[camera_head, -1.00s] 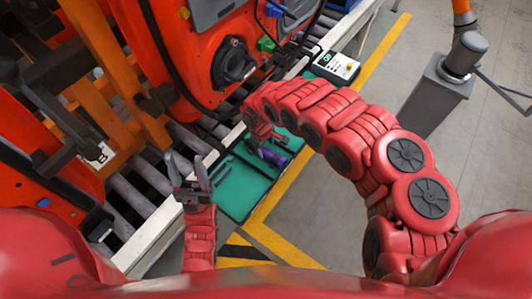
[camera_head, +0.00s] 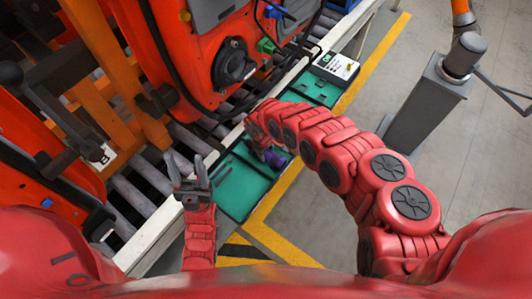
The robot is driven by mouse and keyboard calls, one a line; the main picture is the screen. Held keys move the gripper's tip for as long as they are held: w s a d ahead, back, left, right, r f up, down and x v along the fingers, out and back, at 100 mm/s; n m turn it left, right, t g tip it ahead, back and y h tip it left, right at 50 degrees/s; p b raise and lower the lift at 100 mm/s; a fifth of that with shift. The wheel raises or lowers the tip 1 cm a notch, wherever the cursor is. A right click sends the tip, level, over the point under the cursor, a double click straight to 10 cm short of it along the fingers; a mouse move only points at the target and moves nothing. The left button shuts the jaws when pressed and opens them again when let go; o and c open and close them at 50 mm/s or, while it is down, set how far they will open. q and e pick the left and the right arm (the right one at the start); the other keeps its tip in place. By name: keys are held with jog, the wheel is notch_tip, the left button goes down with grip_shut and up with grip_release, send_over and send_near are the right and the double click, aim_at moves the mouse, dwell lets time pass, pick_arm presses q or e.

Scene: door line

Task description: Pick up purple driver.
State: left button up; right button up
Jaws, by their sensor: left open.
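The purple driver (camera_head: 276,159) shows as a small purple shape at the upper right of the near green tray (camera_head: 239,189). My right gripper (camera_head: 262,148) is at it, reaching over the tray from the right. Its fingers are small and partly hidden by its own arm, so I cannot tell whether they hold the driver. My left gripper (camera_head: 187,171) is open and empty, pointing up, to the left of the green tray and over the conveyor's pale edge.
A second green tray (camera_head: 312,90) lies further along, with a white-and-black box (camera_head: 336,66) beyond it. A roller conveyor (camera_head: 140,193) and a large orange door (camera_head: 190,50) are on the left. A grey post (camera_head: 428,100) stands on open floor at the right.

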grip_shut()
dwell(0.3)
